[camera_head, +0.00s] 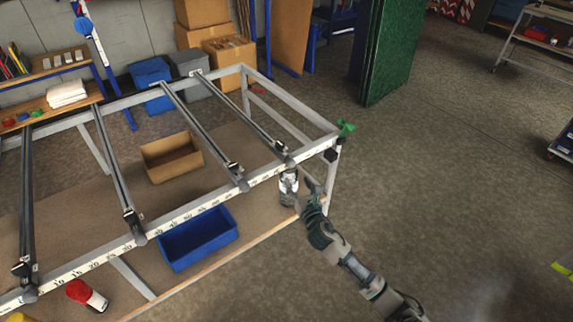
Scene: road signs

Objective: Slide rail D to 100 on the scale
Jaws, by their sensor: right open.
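A grey frame table (190,208) carries a numbered scale along its near edge, with numbers rising to the right; those at the right end are too small to read. Several dark rails cross the frame. The rightmost rail, which I take as rail D (240,115), has its near-end clamp (284,156) on the scale bar, left of the right corner. Its letter is not legible. My right gripper (312,187) is open and empty, just below and right of that clamp, apart from it. My left gripper is not in view.
A green knob (346,127) and black block sit at the frame's right corner. Below the rails are a cardboard box (171,157), a blue bin (198,238), a white can (288,186) and a red-capped bottle (88,295).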

